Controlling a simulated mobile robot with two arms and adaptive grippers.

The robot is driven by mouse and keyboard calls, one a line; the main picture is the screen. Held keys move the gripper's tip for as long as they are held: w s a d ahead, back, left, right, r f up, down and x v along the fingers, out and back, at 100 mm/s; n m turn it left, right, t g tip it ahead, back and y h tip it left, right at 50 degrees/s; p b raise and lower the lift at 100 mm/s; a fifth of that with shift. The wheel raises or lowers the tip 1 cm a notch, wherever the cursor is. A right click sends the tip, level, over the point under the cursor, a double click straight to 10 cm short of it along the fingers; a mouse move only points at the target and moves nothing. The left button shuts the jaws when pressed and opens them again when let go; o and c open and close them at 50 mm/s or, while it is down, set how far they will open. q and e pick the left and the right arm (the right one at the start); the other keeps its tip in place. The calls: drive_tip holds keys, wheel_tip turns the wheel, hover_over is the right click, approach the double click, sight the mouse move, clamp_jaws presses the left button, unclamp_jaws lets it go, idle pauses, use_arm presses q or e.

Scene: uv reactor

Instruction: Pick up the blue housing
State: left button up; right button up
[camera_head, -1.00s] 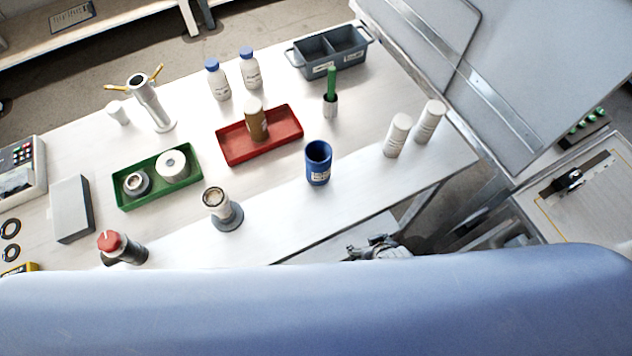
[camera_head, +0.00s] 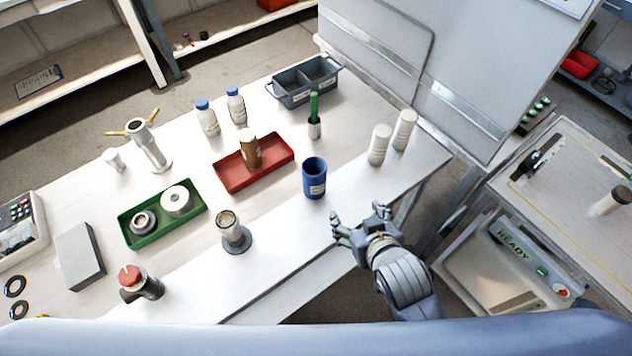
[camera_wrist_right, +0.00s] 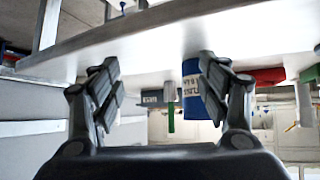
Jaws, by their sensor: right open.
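The blue housing (camera_head: 314,179) is an upright open cylinder with a white label, standing near the front edge of the white table. My right gripper (camera_head: 360,219) is open and empty at that edge, just to the right of and nearer than the housing, apart from it. In the right wrist view the housing (camera_wrist_right: 193,95) appears upside down beyond the right-hand finger, which hides part of it. The open fingers (camera_wrist_right: 160,92) have nothing between them up close. My left gripper is not in view.
Two white bottles (camera_head: 380,145) stand right of the housing. A green-handled tool in a holder (camera_head: 314,128) and a red tray (camera_head: 223,178) with a brown bottle are behind it. A metal fitting on a round base (camera_head: 233,238) stands to the left. The table between is clear.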

drive_tip(key=w+a+r+t+y, duration=0.2)
drive_tip(key=w+a+r+t, duration=0.1)
drive_tip(key=a+r, duration=0.4)
drive_tip(key=p, duration=0.2)
approach(311, 161)
drive_tip(key=w, duration=0.3)
drive_tip(key=shift+n, duration=0.3)
drive_tip(key=shift+w+a+f+p, duration=0.1)
drive_tip(key=shift+w+a+f, duration=0.35)
drive_tip(key=shift+w, duration=0.15)
drive_tip(key=shift+w+a+f+p, duration=0.15)
drive_tip(key=shift+w+a+f, duration=0.15)
drive_tip(key=shift+w+f, duration=0.25)
drive_tip(key=shift+w+a+f+p, duration=0.1)
drive_tip(key=shift+w+a+f, duration=0.3)
drive_tip(key=shift+w, duration=0.2)
drive_tip(key=c, duration=1.6)
